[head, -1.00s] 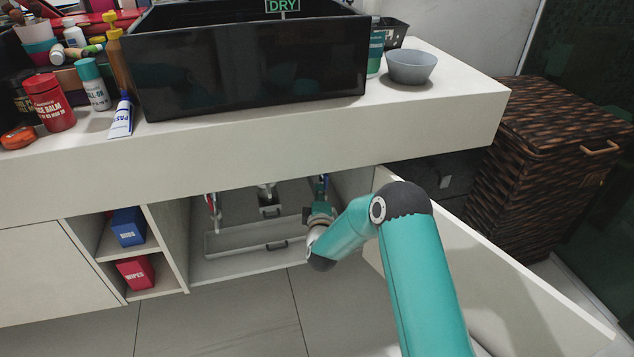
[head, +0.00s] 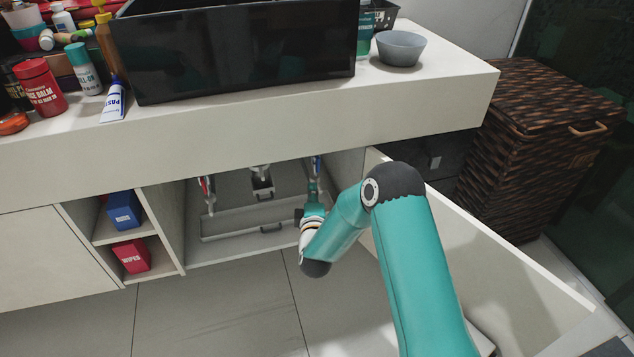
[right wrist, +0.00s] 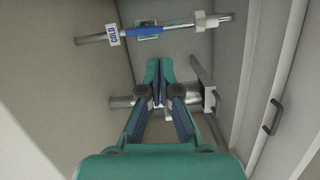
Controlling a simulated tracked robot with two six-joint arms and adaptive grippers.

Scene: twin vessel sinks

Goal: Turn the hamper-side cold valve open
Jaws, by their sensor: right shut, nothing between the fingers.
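The hamper-side cold valve shows in the right wrist view as a blue lever (right wrist: 147,30) on a grey pipe beside a white COLD tag (right wrist: 113,35). The lever lies roughly along the pipe in that picture. My right gripper (right wrist: 158,66) is shut and empty, its fingertips below the lever in the picture and apart from it. In the head view the right gripper (head: 313,186) reaches into the open cabinet under the counter, just below a small blue part (head: 316,163) of the valve. The gripper partly hides the pipework there. My left gripper is not in view.
The open cabinet door (head: 500,255) stands to the right of my right arm, with the wicker hamper (head: 545,140) beyond it. Another set of pipes with red and blue parts (head: 207,190) is at the cabinet's left. The counter (head: 250,125) overhangs.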

